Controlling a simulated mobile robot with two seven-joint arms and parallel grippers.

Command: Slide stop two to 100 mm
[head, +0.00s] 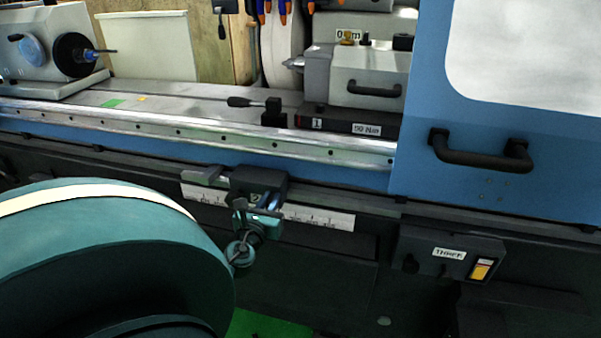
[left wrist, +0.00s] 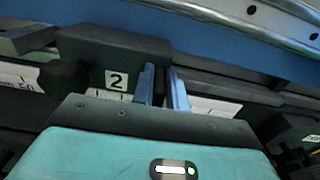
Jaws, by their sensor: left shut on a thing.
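Stop two (head: 262,181) is a dark block on the rail along the front of the machine. Its "2" label shows in the left wrist view (left wrist: 117,80). A white scale strip (head: 320,218) runs behind and beneath it, and most of its figures are too small or covered to read. My left gripper (head: 271,202) is at the front of the stop, its two blue fingers close together in the left wrist view (left wrist: 163,92). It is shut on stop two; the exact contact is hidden. My right gripper is not in view.
A dark block labelled "THREE" (head: 450,253) with a yellow-orange switch is to the right, lower down. The blue door (head: 480,180) with a black handle (head: 480,152) stands above it. A black lever (head: 255,103) lies on the table above the stop. The rail beside the stop looks clear.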

